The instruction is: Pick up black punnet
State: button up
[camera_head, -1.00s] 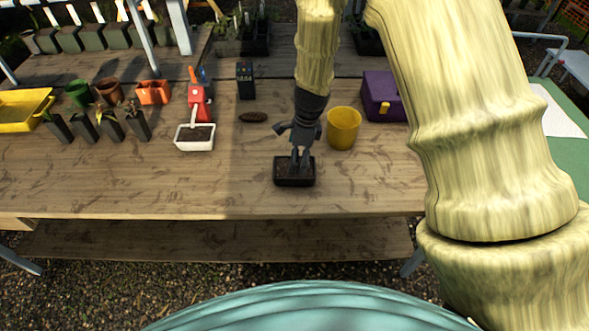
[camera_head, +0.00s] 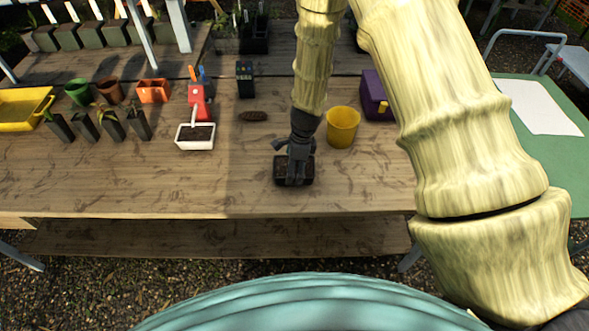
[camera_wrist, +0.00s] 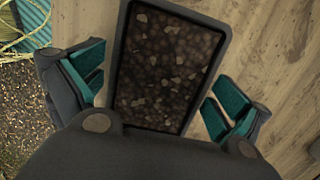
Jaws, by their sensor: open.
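The black punnet (camera_head: 281,180) is a small rectangular tray of brown soil standing on the wooden table near its front edge. In the wrist view the punnet (camera_wrist: 119,62) fills the middle, with its dark rim and pebbly soil in sight. My gripper (camera_head: 297,183) is over the punnet and hides part of it in the head view. In the wrist view my gripper (camera_wrist: 158,92) is open, with one teal-padded finger on each side of the punnet. A gap shows between the pads and the punnet's walls, more clearly on the right.
A yellow pot (camera_head: 342,128) stands just behind and right of the punnet. A purple box (camera_head: 377,98) is at the back right. The table front left of the punnet is clear.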

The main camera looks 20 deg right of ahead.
jog(key=shift+c, duration=0.2)
jog(key=c, duration=1)
jog(key=shift+c, duration=0.6)
jog(key=shift+r, duration=0.1)
